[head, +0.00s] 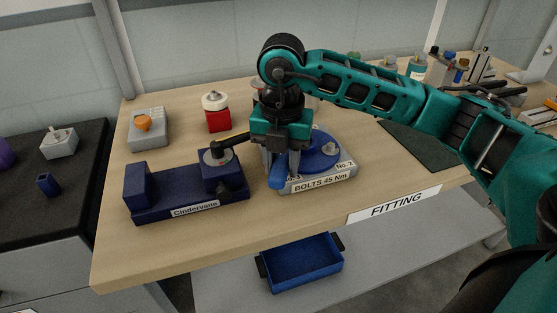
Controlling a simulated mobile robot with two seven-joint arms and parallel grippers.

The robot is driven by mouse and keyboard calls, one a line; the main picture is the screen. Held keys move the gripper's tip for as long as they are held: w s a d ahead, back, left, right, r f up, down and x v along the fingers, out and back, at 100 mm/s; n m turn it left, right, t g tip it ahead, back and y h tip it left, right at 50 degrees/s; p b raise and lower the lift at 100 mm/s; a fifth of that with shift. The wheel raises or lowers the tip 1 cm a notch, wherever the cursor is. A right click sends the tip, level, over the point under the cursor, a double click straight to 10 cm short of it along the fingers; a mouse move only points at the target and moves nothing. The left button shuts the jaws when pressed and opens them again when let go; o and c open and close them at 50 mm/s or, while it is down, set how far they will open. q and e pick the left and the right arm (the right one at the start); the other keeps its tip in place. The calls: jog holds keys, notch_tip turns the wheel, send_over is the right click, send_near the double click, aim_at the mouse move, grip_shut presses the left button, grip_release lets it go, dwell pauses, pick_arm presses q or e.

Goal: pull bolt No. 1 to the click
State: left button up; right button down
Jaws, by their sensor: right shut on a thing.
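My right gripper (279,150) is over the left part of the grey fixture labelled "BOLTS 45 Nm" (320,184), pointing down. It is shut on a blue handle (277,176), whose rounded lower end sticks out below and in front of the fingers. The fixture carries a round blue disc (322,158) and a "No. 2" label at its right. Bolt No. 1 and its label are hidden behind my gripper, and I cannot tell how the handle meets it. My left gripper is not in view.
A dark blue block labelled "Cindervane" (170,197) with a black lever (229,144) stands close at the left. A red jar (217,119) and a grey box with an orange knob (148,130) stand behind. A blue bin (301,264) sits below the table (120,262).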

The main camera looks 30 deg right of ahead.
jog(key=shift+r, duration=0.1)
dwell(0.3)
jog(key=shift+r+p, duration=2.35)
jog(key=shift+r, duration=0.75)
jog(key=shift+s+f, duration=0.1)
